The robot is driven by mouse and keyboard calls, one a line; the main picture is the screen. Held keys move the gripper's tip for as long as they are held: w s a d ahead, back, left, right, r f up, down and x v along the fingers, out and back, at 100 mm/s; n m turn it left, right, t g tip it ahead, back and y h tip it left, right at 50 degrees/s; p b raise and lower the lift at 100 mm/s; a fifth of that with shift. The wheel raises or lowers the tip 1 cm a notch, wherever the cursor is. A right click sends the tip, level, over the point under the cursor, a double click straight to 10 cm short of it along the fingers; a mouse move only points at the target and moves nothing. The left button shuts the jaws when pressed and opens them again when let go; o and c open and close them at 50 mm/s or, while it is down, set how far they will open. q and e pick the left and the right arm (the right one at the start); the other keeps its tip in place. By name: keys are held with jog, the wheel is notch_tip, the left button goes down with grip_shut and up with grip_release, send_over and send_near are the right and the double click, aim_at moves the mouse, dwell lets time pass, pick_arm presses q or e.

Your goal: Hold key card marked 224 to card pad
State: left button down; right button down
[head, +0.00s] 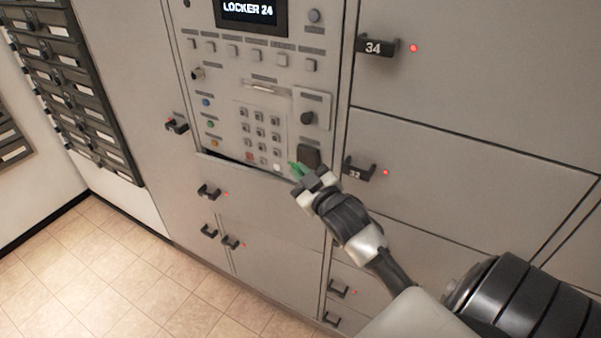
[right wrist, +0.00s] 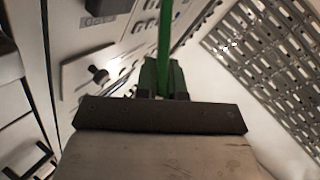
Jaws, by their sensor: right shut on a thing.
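My right gripper (head: 314,181) is shut on a green key card (head: 297,169), just in front of the lower right of the control panel. The right wrist view shows the card (right wrist: 164,38) edge-on as a thin green strip between the fingers (right wrist: 163,82). No number on it is readable. The dark square card pad (head: 309,156) is on the panel beside the keypad, just above the gripper and close to the card. I cannot tell whether they touch. My left gripper is not in view.
The panel's screen (head: 247,10) reads "LOCKER 24". A keypad (head: 261,130) is left of the pad, above a dark slot (head: 228,158). Locker handles 34 (head: 374,46) and 32 (head: 357,171) stick out at right. Mailboxes (head: 72,85) line the left wall; the tiled floor (head: 110,270) is clear.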

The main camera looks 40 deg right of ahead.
jog(key=s+a+p, duration=0.2)
jog(key=s+a, duration=0.1)
jog(key=a, duration=0.6)
jog(key=shift+s, duration=0.35)
